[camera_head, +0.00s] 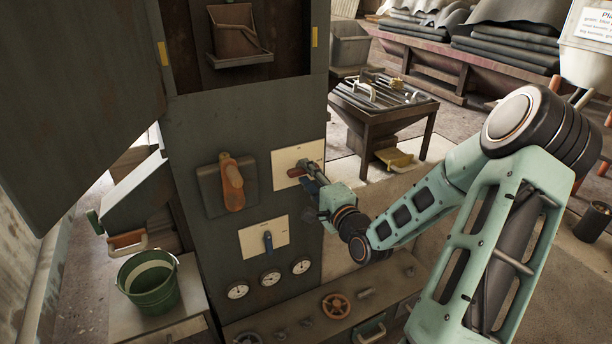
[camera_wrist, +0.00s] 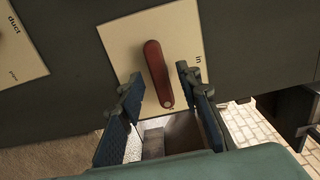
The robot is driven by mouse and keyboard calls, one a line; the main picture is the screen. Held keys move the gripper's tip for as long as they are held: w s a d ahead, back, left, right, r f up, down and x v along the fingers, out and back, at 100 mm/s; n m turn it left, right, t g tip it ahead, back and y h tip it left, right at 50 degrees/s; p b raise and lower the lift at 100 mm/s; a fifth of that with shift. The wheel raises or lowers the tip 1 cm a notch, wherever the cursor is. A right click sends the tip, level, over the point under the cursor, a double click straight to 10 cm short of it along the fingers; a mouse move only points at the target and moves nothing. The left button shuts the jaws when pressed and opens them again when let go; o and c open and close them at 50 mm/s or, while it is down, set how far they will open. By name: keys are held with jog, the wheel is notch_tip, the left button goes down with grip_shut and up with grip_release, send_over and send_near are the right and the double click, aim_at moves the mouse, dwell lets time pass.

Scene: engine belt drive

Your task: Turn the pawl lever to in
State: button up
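The pawl lever is a dark red rounded handle (camera_head: 296,172) on a cream label plate (camera_head: 309,151) on the front of the dark cabinet. In the wrist view the lever (camera_wrist: 156,67) slants across its plate (camera_wrist: 126,45). The word "in" shows at the plate's right edge, beyond my right finger; another label near the lever's lower end is mostly hidden. My gripper (camera_head: 309,183) is at the plate in the head view. In the wrist view my gripper (camera_wrist: 159,76) is open, one finger on each side of the lever, with visible gaps to both.
Left of the plate is a larger orange-brown handle (camera_head: 233,184). Below is a plate with a blue lever (camera_head: 267,240), whose "duct" label plate (camera_wrist: 22,50) shows in the wrist view. Gauges (camera_head: 270,278) and a valve wheel (camera_head: 335,306) are lower. A side table (camera_head: 372,116) stands behind.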

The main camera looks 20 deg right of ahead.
jog(key=shift+w, duration=0.45)
jog(key=shift+c, duration=0.3)
grip_shut()
